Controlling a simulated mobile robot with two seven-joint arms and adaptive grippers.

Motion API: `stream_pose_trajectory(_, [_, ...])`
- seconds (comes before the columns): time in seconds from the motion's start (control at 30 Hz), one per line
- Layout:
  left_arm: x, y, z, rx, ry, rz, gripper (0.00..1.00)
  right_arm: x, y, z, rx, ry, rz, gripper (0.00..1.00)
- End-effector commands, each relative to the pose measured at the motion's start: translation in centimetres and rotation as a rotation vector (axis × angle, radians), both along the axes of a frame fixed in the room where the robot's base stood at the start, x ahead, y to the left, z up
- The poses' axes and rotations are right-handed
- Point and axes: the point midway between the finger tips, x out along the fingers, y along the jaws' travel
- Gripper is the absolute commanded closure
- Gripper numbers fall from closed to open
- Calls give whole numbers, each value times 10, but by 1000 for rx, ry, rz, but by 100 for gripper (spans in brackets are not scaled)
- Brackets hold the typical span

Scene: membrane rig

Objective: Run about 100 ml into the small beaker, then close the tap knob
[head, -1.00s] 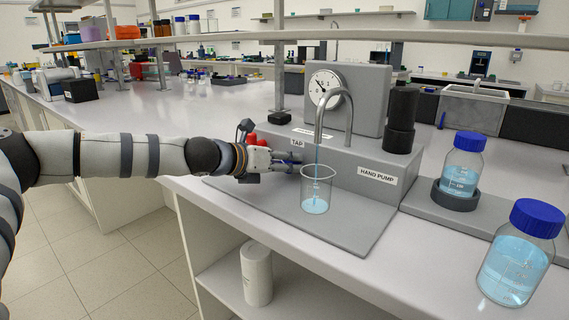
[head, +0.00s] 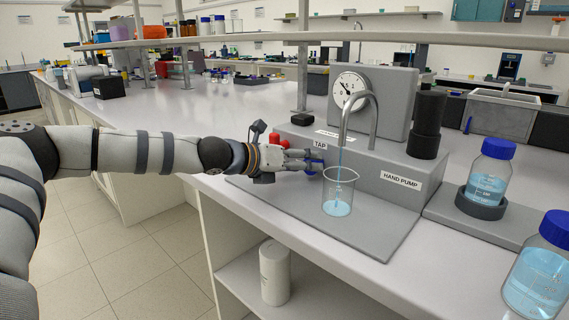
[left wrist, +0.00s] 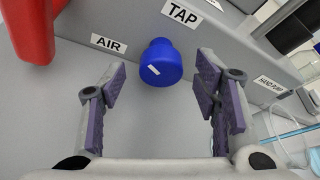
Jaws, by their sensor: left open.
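The small beaker (head: 339,193) stands upright on the grey base plate, under the curved spout (head: 374,115). A thin blue stream runs from the spout into it, and shallow blue liquid lies at its bottom; I cannot read its marks. The blue tap knob (left wrist: 161,62) sits on the grey rig face by the TAP label. My left gripper (head: 316,161) is open at the knob. In the left wrist view its purple-padded fingers (left wrist: 160,95) stand either side of the knob with gaps, not touching it. My right gripper is not in view.
A red knob (left wrist: 30,28) sits beside the AIR label, close to my left gripper. The HAND PUMP body (head: 400,181) and a dial gauge (head: 350,89) stand behind the beaker. Blue-capped bottles (head: 489,178) stand at the right.

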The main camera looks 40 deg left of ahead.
Motion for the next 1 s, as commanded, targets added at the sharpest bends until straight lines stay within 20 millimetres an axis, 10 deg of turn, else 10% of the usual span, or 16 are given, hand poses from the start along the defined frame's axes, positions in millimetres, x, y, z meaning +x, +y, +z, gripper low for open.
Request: stream_pose_trajectory(1.0, [-93,24,34,-7,-1,-2,44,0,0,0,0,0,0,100])
